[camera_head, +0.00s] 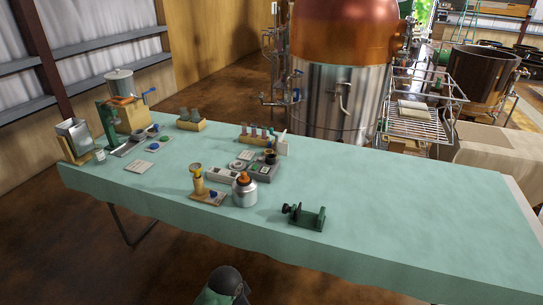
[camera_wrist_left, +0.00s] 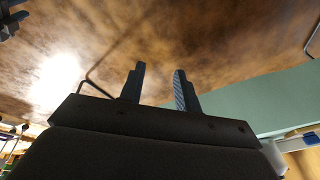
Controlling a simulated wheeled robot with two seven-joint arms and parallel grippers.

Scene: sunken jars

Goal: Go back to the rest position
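My left gripper (camera_wrist_left: 159,68) shows in the left wrist view. Its two dark fingers stand apart, with only brown floor visible between them, so it is open and empty. It is off the table; the teal table edge (camera_wrist_left: 285,100) shows to the right of the fingers. In the head view neither gripper can be seen. A dark rounded part of my own body shows at the bottom middle there.
The long teal table (camera_head: 400,200) carries a silver bottle with a copper-coloured top (camera_head: 244,192), a dark green stand (camera_head: 307,217), a grey device (camera_head: 263,170) and racks of small vessels (camera_head: 191,122). Its right part is bare. A large copper-topped tank (camera_head: 335,100) stands behind.

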